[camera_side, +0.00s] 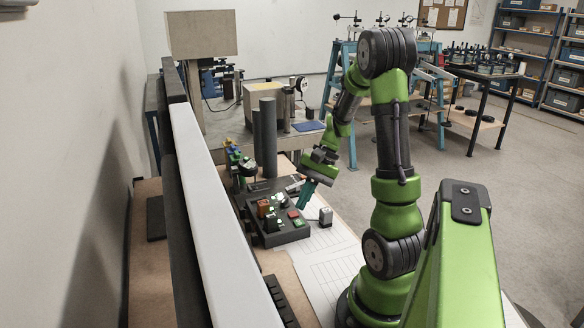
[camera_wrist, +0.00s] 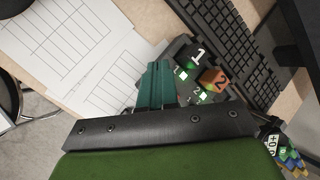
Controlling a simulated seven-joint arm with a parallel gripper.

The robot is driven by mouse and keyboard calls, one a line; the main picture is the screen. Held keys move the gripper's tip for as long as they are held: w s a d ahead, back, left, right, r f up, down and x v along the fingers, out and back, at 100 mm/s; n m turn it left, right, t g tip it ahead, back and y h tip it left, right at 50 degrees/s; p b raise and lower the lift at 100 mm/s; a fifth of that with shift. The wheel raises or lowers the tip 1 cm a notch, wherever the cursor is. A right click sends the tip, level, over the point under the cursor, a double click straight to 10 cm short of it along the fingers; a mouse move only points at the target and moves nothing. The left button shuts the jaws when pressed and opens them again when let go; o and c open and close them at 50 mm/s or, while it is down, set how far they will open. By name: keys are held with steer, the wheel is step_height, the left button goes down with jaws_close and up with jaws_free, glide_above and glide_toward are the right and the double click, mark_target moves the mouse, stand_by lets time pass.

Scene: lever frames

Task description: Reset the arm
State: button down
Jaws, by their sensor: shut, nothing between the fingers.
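My gripper (camera_side: 304,204) has teal fingers and hangs just above and beside the right edge of a dark panel (camera_side: 290,236) in the side view. In the wrist view my gripper (camera_wrist: 158,66) is shut and empty, its fingers side by side. The panel carries small blocks, among them an orange one (camera_side: 263,208) and a red one (camera_side: 294,214). The wrist view shows a dark block marked 1 (camera_wrist: 197,54) and an orange block marked 2 (camera_wrist: 213,79) right of the fingers. My gripper's mount hides part of the panel there.
White gridded sheets (camera_side: 330,268) lie on the table right of the panel. A small grey block (camera_side: 326,216) stands beside my gripper. A dark upright cylinder (camera_side: 266,138) stands behind the panel. A black keyboard (camera_wrist: 232,45) crosses the wrist view's upper right.

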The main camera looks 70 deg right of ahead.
steer(key=a+r+n+t+h, duration=0.2)
steer(key=a+r+n, duration=0.3)
steer(key=a, duration=0.6)
steer(key=a+r+n+t+h, duration=0.1)
steer(key=a+r+n+t, duration=0.1)
steer(key=a+r+n, duration=0.4)
steer(key=a+r, duration=0.2)
steer(key=a, duration=0.3)
steer(key=shift+w+a+r+n+h, duration=0.2)
steer(key=shift+r+n+h, duration=0.1)
steer(key=shift+r+h, duration=0.1)
